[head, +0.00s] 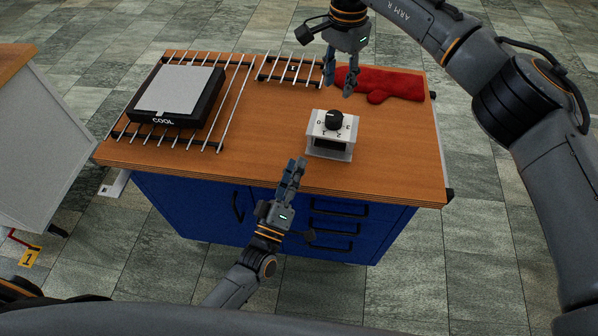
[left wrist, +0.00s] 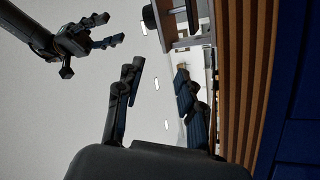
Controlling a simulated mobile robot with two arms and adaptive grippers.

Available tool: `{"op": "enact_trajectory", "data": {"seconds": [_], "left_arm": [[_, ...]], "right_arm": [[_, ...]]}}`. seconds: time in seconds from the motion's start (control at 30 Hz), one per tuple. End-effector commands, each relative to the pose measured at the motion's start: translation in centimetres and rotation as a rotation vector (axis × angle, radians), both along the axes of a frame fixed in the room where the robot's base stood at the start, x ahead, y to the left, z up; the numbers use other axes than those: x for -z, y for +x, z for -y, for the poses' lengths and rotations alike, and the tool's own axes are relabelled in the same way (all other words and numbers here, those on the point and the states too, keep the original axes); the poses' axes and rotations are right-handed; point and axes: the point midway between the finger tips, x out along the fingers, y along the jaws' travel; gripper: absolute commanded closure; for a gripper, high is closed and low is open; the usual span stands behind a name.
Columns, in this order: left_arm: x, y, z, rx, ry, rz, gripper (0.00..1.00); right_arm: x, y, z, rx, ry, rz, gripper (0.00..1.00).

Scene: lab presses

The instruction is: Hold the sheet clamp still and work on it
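The sheet clamp (head: 318,143) looks like a small pale grey block with a dark opening in its front and a round black knob (head: 333,120) on top, ringed by letters. It stands upright on the bench; part of it shows in the left wrist view (left wrist: 183,42). My left gripper (head: 296,162) is open and empty at the bench's front edge, in front and left of the clamp, apart from it. Its spread fingers show in the left wrist view (left wrist: 159,72). My right gripper (head: 338,90) is open and empty above and behind the clamp; it also shows in the left wrist view (left wrist: 113,30).
The wooden bench top (head: 245,150) has blue drawers below. A black block labelled COOL (head: 203,111) with a grey plate on top sits on a wire rack (head: 233,105) at left. A smaller rack (head: 275,72) and a red mitt (head: 395,82) lie behind. Wood right of the clamp is clear.

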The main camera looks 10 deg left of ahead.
Motion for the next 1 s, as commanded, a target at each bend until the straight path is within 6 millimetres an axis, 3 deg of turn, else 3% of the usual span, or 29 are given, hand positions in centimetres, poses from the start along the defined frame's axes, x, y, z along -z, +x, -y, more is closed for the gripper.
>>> {"op": "enact_trajectory", "data": {"seconds": [0.4,0.6,0.8,1.0], "left_arm": [[0.7,0.1,-0.1,0.156,-1.362,-0.393,0.62],[0.6,-0.2,0.7,0.222,-1.847,-0.479,0.62],[0.5,-0.3,1.2,0.256,-2.055,-0.508,0.62],[0.4,1.7,1.4,0.260,-2.076,-0.507,0.62]], "right_arm": [[0.0,0.0,0.0,0.000,0.000,0.000,0.62],[0.0,0.0,0.0,0.000,0.000,0.000,0.62],[0.0,0.0,0.0,0.000,0.000,0.000,0.62],[0.0,0.0,0.0,0.000,0.000,0.000,0.62]]}}
